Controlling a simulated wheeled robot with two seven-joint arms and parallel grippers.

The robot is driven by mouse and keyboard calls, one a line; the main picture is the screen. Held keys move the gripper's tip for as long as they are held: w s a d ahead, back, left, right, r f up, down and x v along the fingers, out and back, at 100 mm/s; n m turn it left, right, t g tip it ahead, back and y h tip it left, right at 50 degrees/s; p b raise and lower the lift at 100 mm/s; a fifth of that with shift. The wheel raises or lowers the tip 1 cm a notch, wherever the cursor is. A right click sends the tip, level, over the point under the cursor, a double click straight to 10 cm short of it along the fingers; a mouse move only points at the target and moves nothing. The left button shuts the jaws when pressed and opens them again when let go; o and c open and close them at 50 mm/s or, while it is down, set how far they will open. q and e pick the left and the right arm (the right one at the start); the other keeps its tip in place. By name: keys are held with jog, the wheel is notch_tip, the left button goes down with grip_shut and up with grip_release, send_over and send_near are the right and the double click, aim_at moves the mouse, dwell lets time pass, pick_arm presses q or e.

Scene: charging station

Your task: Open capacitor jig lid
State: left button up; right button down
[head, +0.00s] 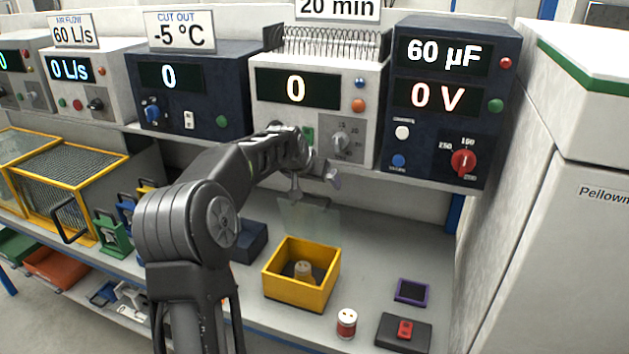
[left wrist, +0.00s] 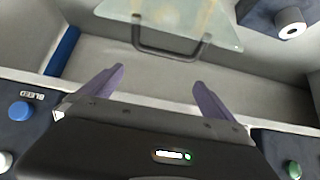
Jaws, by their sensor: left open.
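The capacitor jig is a yellow open-topped box (head: 315,293) on the bench, with a pale cylindrical part (head: 303,270) inside. Its clear lid (head: 300,220) stands raised at the back of the box, leaving the top uncovered. In the left wrist view the clear lid (left wrist: 180,14) shows at the top, with a dark bar handle (left wrist: 165,50) along its edge. My left gripper (head: 315,185) is above the lid, and its purple-grey fingers (left wrist: 158,82) are open and empty. The handle is just beyond the fingertips, not gripped. My right gripper is not in view.
A red-and-white capacitor (head: 346,324), a purple-framed pad (head: 412,291) and a dark box with a red switch (head: 404,331) sit right of the jig. An instrument shelf (head: 425,182) overhangs behind my gripper. A white cabinet (head: 580,200) bounds the right.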

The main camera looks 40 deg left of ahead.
pick_arm(q)
jog(key=shift+f, duration=0.1)
dwell(0.4)
jog(key=b+v, duration=0.2)
jog(key=v, duration=0.6)
jog(key=shift+w, duration=0.1)
